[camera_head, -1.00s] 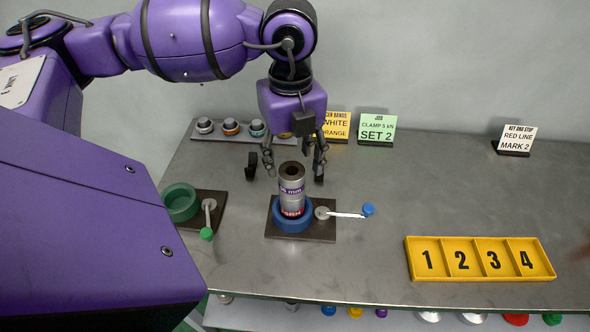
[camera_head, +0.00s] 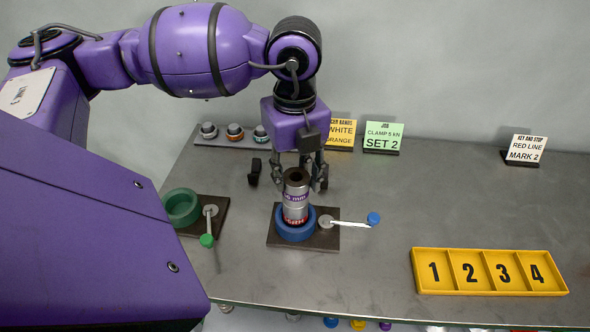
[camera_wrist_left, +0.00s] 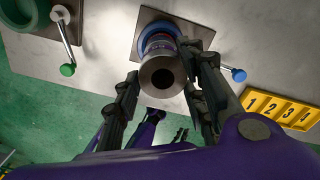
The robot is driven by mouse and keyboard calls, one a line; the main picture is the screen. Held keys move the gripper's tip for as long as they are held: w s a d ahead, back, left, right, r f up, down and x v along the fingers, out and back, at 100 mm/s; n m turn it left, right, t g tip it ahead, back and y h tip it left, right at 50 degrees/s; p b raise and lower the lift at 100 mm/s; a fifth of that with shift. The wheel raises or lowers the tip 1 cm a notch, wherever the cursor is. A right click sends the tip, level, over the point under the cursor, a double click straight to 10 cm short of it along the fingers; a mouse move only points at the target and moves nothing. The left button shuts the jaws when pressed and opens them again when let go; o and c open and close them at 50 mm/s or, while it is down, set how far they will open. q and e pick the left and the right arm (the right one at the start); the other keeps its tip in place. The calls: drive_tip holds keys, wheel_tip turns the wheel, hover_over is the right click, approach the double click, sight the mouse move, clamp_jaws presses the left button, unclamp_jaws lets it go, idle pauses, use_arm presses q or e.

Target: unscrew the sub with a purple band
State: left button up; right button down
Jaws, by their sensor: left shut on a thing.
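The sub with a purple band (camera_head: 296,190) is a grey upright cylinder with a dark hole in its top. It stands above a red-marked lower part (camera_head: 295,219) in the blue vise (camera_head: 297,235). My left gripper (camera_head: 303,180) comes from above and behind and is shut on the sub near its top. In the left wrist view, the sub (camera_wrist_left: 160,72) is seen from above, with dark fingers on both sides of it. The thread between sub and lower part is not clear to see. My right gripper is not in view.
The blue vise's lever ends in a blue knob (camera_head: 373,219) to its right. A green vise (camera_head: 180,207) with a lever stands to the left. A yellow numbered tray (camera_head: 489,290) lies at right. Several signs and a rack (camera_head: 222,143) of ring-like parts stand behind.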

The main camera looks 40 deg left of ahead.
use_arm(q)
drive_tip(key=n, duration=0.3)
drive_tip(key=n+p, duration=0.1)
drive_tip(key=n, duration=0.2)
drive_tip(key=shift+d+r, duration=0.2)
drive_tip(key=n+p, duration=0.1)
drive_tip(key=n, duration=0.3)
drive_tip(key=shift+w+r+n+p, duration=0.1)
drive_tip(key=shift+n+p, duration=0.2)
drive_tip(key=shift+n, duration=0.1)
drive_tip(key=shift+n+p, duration=0.3)
drive_tip(key=shift+p, duration=1.5)
drive_tip(key=n+p, duration=0.1)
drive_tip(key=p, duration=0.3)
drive_tip(key=shift+d+r, duration=0.1)
drive_tip(key=shift+d+f, duration=0.2)
drive_tip(key=shift+f, duration=0.05)
drive_tip(key=shift+w+f+n, duration=0.1)
drive_tip(key=shift+f+n, duration=0.05)
drive_tip(key=shift+n, duration=0.15)
drive_tip(key=shift+a+n, duration=0.1)
drive_tip(key=shift+n, duration=0.2)
drive_tip(key=shift+a, duration=0.1)
drive_tip(key=o, duration=1.1)
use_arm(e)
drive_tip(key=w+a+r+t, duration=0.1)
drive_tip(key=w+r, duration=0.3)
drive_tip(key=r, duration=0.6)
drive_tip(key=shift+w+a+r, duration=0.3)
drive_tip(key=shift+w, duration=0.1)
